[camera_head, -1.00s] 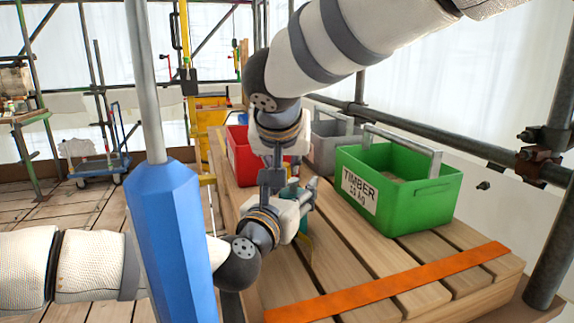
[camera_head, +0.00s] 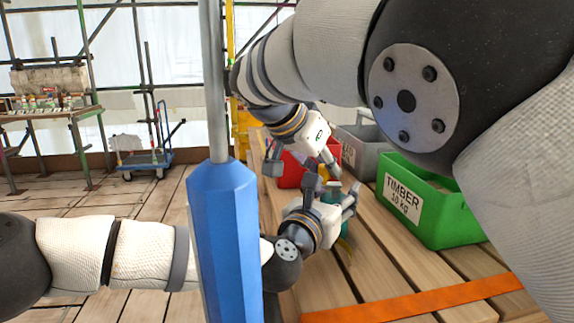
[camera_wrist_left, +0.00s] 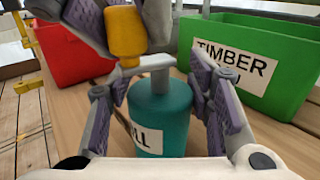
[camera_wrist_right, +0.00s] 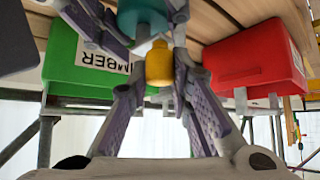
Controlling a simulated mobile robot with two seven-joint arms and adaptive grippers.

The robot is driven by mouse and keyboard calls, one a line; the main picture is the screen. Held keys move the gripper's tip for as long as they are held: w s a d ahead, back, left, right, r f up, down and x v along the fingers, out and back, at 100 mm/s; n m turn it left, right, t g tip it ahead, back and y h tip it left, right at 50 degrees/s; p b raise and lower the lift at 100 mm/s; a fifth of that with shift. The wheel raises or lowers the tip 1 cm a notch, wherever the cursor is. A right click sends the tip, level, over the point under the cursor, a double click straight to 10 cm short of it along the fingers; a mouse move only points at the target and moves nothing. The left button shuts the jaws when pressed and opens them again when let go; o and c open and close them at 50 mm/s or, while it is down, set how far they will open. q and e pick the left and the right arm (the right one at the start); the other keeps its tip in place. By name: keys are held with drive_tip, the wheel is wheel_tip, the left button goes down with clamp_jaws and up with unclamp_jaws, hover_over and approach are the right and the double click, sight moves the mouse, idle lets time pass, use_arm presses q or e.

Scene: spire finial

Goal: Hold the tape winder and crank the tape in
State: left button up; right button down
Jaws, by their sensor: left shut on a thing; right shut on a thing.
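The tape winder is a teal drum (camera_wrist_left: 160,110) with a partly hidden white label, seen in the left wrist view. My left gripper (camera_wrist_left: 165,108) is shut around the drum, one finger on each side, over the bench. A grey crank arm (camera_wrist_left: 150,66) lies across the drum's top and carries a yellow knob (camera_wrist_left: 125,35). My right gripper (camera_wrist_right: 158,68) is shut on the yellow knob (camera_wrist_right: 159,64) in the right wrist view. In the head view the left gripper (camera_head: 337,196) is below the right gripper (camera_head: 303,166), and the fingers hide much of the winder.
The slatted wooden bench (camera_head: 375,245) holds a green TIMBER crate (camera_head: 430,205), a red crate (camera_head: 290,172) and a grey crate (camera_head: 357,143). An orange strip (camera_head: 415,303) lies at the front. A blue post (camera_head: 225,235) stands before my left arm.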

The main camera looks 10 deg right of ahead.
idle(0.4)
drive_tip(key=c, duration=1.4)
unclamp_jaws()
drive_tip(key=shift+c, duration=0.2)
drive_tip(key=v, duration=1.2)
drive_tip(key=s+d+n+t+y, duration=0.1)
drive_tip(key=d+n+y, duration=1.1)
drive_tip(key=n, duration=0.6)
drive_tip(key=shift+y, duration=0.3)
drive_tip(key=x, duration=1.2)
drive_tip(key=shift+a, duration=0.1)
